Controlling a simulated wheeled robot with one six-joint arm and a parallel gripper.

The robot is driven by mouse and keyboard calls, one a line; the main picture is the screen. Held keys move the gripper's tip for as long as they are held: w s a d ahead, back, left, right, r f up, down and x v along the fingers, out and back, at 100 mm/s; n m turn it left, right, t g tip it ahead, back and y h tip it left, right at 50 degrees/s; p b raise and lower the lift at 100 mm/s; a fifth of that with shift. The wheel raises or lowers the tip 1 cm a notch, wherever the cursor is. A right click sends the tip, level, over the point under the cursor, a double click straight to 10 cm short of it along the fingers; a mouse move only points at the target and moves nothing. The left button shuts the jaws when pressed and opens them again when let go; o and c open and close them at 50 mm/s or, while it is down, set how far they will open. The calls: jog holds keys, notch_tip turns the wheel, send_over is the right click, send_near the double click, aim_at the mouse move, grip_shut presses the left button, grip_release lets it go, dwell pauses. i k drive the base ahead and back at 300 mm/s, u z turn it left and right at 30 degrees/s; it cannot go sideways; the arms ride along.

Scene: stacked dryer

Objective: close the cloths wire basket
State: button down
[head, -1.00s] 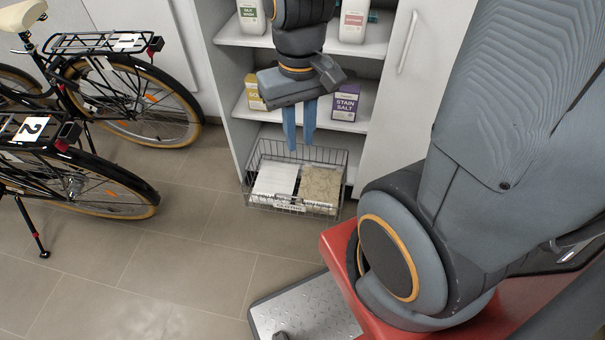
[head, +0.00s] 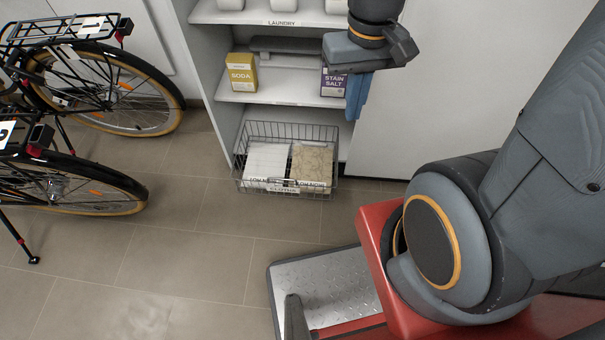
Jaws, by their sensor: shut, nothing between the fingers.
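The cloths wire basket (head: 287,132) is at the bottom of the open shelf unit and sticks out at the front, over the floor. It holds folded white cloths (head: 266,160) and a folded beige patterned cloth (head: 312,165). A label hangs on its front side. My gripper (head: 357,98) points down, above and to the right of the basket, in front of the shelf's right edge. Its blue fingers are together and hold nothing. They are apart from the basket.
A yellow soda box (head: 241,72) and a purple stain salt box (head: 333,82) stand on the shelf above the basket. A white cabinet door (head: 430,110) is at the right. Bicycles (head: 75,120) stand at the left. The tiled floor (head: 190,250) before the basket is clear.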

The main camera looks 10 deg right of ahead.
aim_at(285, 190)
jog(key=z, duration=1.3)
jog(key=k, duration=0.85)
jog(key=u, duration=1.85)
